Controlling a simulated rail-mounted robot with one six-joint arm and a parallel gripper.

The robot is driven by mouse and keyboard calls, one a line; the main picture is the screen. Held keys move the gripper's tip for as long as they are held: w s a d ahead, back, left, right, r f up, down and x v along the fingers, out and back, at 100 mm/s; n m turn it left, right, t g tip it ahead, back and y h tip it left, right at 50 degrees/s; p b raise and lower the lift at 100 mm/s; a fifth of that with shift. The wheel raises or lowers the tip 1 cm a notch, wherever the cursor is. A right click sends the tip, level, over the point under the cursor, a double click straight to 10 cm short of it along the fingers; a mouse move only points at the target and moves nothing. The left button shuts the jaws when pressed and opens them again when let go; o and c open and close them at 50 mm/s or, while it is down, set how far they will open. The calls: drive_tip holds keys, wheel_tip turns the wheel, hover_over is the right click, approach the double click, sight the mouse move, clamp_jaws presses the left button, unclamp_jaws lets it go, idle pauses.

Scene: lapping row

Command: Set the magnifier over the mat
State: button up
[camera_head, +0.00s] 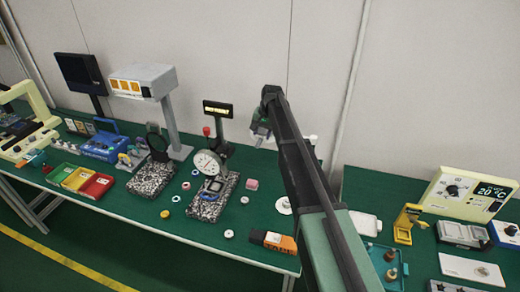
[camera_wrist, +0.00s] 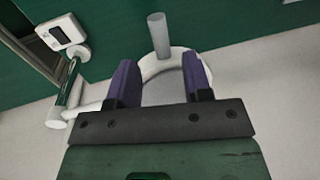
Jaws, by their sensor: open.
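The magnifier shows in the wrist view as a white ring head (camera_wrist: 152,66) with a grey upright peg (camera_wrist: 158,36) on its far rim. A jointed side arm with a green-grey post (camera_wrist: 68,92) stands left of it. My gripper (camera_wrist: 160,75) is open, its two purple fingers pointing toward the ring and peg, with nothing clearly gripped. I cannot tell whether the fingers touch the ring. In the head view, my gripper (camera_head: 261,136) is above the back of the bench, and my arm hides most of the magnifier. I cannot single out the mat with certainty.
A dial gauge (camera_head: 207,163) and speckled stone blocks stand left on the green bench (camera_head: 235,262). An orange-black box (camera_head: 273,241) lies at its front edge. A white disc (camera_head: 283,205) lies beside my arm. A second bench at right holds a yellow stand (camera_head: 407,224).

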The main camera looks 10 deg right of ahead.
sight(260, 141)
drive_tip(key=f, duration=0.1)
drive_tip(key=f+b, duration=0.2)
drive_tip(key=f, duration=0.1)
drive_tip(key=shift+w+a+f, duration=0.1)
drive_tip(key=shift+w+a, duration=0.1)
drive_tip(key=shift+a, duration=0.2)
clamp_jaws()
